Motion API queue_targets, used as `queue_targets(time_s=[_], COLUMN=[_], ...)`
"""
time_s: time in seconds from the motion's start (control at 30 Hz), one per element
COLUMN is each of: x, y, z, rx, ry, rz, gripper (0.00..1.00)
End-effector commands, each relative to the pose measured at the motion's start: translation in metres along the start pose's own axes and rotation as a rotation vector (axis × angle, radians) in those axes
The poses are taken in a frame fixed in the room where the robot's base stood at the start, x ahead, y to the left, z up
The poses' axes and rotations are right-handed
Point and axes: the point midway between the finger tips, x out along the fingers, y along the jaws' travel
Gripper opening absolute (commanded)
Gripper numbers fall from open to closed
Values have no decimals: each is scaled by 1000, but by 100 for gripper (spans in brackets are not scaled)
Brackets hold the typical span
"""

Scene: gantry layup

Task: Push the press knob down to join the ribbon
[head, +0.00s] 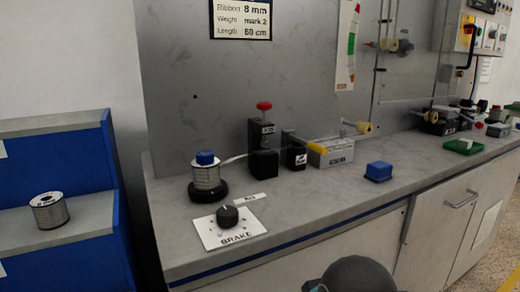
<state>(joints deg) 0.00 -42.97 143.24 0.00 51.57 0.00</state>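The press (262,136) is a black upright block near the back wall panel, with a darker block at its foot. Its red press knob (264,106) stands up on top on a short stem, with nothing touching it. The pale ribbon (235,158) runs from a spool (207,178) with a blue cap on the left toward the foot of the press. Whether two ribbon ends meet inside the press is hidden. My gripper is not in view; a dark rounded part of my arm shows at the bottom edge.
A brake dial (228,216) on a white plate sits in front of the spool. Right of the press stand a small black block (293,150), a grey box (331,152) with yellow on it, and a blue block (379,171). The counter's front strip is mostly clear.

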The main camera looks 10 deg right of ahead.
Motion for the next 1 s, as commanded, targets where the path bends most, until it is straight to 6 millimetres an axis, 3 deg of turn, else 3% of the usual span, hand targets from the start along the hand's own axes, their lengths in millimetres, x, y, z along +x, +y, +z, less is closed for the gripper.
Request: queue_targets(time_s=[0.27, 0.53, 1.0], x=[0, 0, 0], y=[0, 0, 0], z=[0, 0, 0], rx=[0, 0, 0], ry=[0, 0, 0], rz=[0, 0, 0], gripper=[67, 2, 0])
